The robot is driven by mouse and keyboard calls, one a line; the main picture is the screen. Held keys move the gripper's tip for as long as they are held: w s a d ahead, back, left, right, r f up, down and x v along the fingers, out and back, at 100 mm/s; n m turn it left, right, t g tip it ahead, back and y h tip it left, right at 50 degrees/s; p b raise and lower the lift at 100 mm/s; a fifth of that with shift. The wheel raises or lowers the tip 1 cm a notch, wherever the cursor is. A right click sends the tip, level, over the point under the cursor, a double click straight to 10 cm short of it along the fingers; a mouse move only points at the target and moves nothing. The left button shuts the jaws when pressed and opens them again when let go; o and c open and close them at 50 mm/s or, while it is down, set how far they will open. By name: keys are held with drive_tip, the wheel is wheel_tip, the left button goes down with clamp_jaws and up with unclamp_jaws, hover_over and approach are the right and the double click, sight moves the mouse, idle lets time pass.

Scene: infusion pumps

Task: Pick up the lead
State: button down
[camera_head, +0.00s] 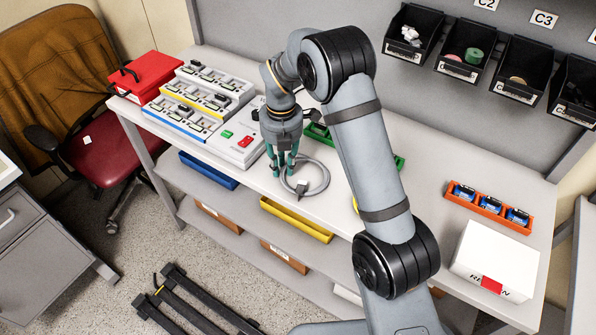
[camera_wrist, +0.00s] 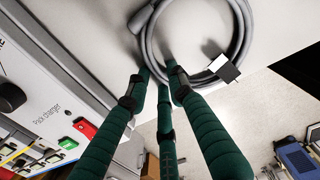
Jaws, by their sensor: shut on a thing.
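The lead (camera_head: 327,178) is a grey cable coiled into a loop, at the front edge of the workbench in the head view. It also shows in the wrist view (camera_wrist: 247,28), with a white and black plug hanging on its lower right side. My gripper (camera_head: 281,170) points down over the left side of the coil. Its green fingers (camera_wrist: 158,82) are closed together on the coil's near-left strand in the wrist view. The exact contact is partly hidden by the fingers. I cannot tell whether the coil is clear of the bench top.
The pack charger (camera_head: 236,138) stands just left of my gripper, beside rows of battery bays (camera_head: 205,95). A red box (camera_head: 145,76) is farther left. An orange tray (camera_head: 488,208) and a white box (camera_head: 495,262) are at the right. A yellow bin (camera_head: 297,220) sits on the shelf below.

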drive_tip(key=shift+r, duration=0.1)
drive_tip(key=shift+w+a+r, duration=0.1)
drive_tip(key=shift+r, duration=0.45)
wheel_tip(320, 180, up, 3)
drive_tip(key=shift+f, duration=0.15)
drive_tip(key=w+d+r, duration=0.1)
drive_tip(key=d+r, duration=0.6)
drive_tip(key=d, duration=0.4)
drive_tip(key=shift+w+d+b, duration=0.25)
drive_tip(key=shift+d+b, duration=0.05)
drive_tip(key=shift+d, duration=0.05)
